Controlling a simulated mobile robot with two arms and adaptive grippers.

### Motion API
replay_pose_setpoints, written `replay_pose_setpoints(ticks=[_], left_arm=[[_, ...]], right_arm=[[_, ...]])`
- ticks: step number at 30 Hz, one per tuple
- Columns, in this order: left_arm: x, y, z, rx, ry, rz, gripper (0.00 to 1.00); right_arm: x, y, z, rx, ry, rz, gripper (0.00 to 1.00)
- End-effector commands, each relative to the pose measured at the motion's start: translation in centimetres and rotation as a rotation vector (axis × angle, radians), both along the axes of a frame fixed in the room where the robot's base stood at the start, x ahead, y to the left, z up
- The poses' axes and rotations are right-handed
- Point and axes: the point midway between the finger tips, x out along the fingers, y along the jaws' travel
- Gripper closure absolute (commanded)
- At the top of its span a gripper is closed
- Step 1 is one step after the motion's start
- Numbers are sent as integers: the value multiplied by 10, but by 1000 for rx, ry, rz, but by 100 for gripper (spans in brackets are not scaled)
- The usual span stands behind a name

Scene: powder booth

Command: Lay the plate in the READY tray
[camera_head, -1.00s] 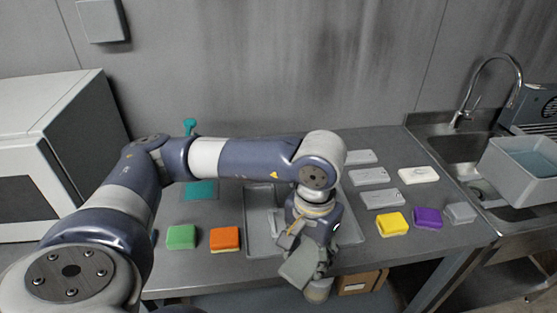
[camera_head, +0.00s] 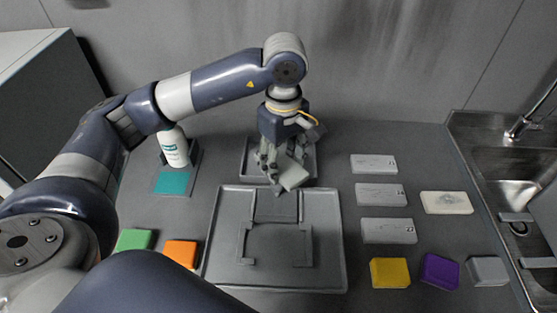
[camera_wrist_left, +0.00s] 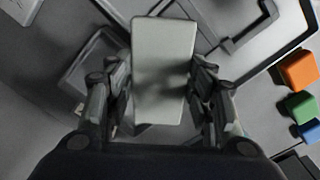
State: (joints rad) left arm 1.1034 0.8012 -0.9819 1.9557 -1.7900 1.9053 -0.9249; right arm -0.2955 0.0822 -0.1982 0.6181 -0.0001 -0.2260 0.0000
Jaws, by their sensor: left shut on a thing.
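My left gripper (camera_head: 283,175) is shut on a pale grey plate (camera_head: 295,177), held tilted at the back of the table. In the left wrist view the plate (camera_wrist_left: 165,70) sits between the two fingers. A small grey tray (camera_head: 246,170) lies behind and below the gripper, partly hidden by it. A larger grey tray (camera_head: 333,275) with a dark raised frame (camera_head: 275,245) lies in front, with no plate in it. I can read no READY label on either tray. My right gripper is not in view.
Several pale plates (camera_head: 380,195) lie to the right, beside yellow (camera_head: 389,273), purple (camera_head: 440,271) and grey blocks (camera_head: 487,270). A white bottle (camera_head: 174,150) stands back left, behind a teal pad (camera_head: 172,182). Green (camera_head: 134,240) and orange (camera_head: 181,253) blocks lie front left. A sink (camera_head: 510,190) is far right.

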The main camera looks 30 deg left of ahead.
Motion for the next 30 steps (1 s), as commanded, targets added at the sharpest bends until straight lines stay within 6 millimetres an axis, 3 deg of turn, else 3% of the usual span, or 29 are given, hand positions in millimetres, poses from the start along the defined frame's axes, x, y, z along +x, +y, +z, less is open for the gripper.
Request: replay_pose_setpoints(ticks=[3,6,10,18,24,30], left_arm=[[18,6,2,-3,-1,285,88],[31,12,3,-3,-1,529,88],[47,20,5,-3,-1,846,88],[74,37,5,-3,1,1495,88],[90,50,4,-1,2,1951,88],[99,59,2,-1,2,2267,88]], right_arm=[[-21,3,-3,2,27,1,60],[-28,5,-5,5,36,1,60],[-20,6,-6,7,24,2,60],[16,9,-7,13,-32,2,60],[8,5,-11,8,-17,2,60],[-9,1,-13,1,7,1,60]])
